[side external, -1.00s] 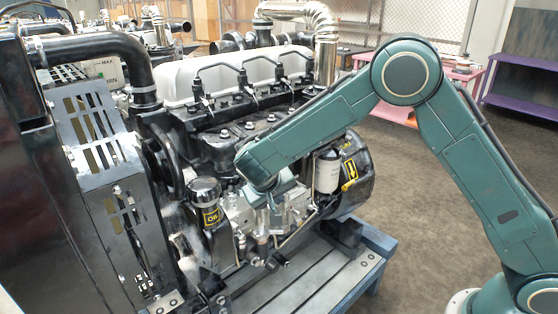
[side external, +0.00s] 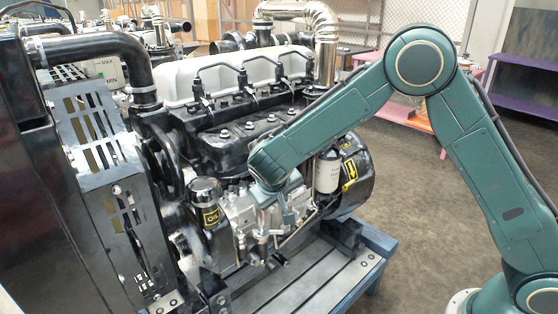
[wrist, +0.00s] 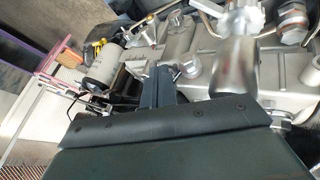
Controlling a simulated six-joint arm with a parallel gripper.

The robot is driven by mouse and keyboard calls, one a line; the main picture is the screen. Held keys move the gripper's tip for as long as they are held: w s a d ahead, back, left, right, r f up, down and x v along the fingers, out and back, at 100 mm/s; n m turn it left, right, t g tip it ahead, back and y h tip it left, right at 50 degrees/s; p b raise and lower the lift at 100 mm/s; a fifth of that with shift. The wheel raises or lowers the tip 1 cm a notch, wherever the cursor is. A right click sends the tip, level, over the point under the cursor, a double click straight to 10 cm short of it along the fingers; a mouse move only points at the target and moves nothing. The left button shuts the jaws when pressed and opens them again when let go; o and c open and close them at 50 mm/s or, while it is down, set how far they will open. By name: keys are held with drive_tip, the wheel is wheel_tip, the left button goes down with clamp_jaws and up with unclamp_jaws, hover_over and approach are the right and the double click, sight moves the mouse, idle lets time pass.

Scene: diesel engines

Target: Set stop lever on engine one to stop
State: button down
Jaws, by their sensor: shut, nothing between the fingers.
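The engine (side external: 243,131) in front of my arm is black and grey, with a silver fuel pump (side external: 243,212) low on its near side. In the wrist view a silver pump housing (wrist: 205,60) fills the upper right. A small silver lever-like piece (wrist: 187,69) stands beside my gripper (wrist: 157,75), close to the fingertips. I cannot tell for certain that it is the stop lever, nor its setting. My gripper is shut and empty. In the side view it points down beside the pump, partly hidden by my wrist. Contact with the lever cannot be made out.
A white filter (side external: 327,172) stands right of the gripper, and a black oil filler (side external: 206,203) stands left. Thin metal pipes (wrist: 210,12) cross close to the pump. The engine sits on a blue-edged stand (side external: 377,245). The floor to the right is open.

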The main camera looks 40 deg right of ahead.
drive_tip(key=shift+s+d+n+t+y, duration=0.2)
drive_tip(key=shift+s+d+n+t, duration=0.05)
drive_tip(key=shift+d+n, duration=0.3)
drive_tip(key=shift+s+d+n+t+y, duration=0.2)
drive_tip(key=shift+d+n+t, duration=0.05)
drive_tip(key=shift+d+n, duration=0.3)
drive_tip(key=shift+n+t+y, duration=0.3)
drive_tip(key=shift+n+y, duration=0.1)
drive_tip(key=shift+n, duration=0.3)
drive_tip(key=shift+d, duration=2.45)
drive_tip(key=shift+d, duration=0.15)
drive_tip(key=shift+r, duration=0.2)
drive_tip(key=s+d+v, duration=0.1)
drive_tip(key=v, duration=0.8)
drive_tip(key=shift+s+a+r, duration=0.15)
drive_tip(key=shift+s+r, duration=0.05)
drive_tip(key=shift+s, duration=0.1)
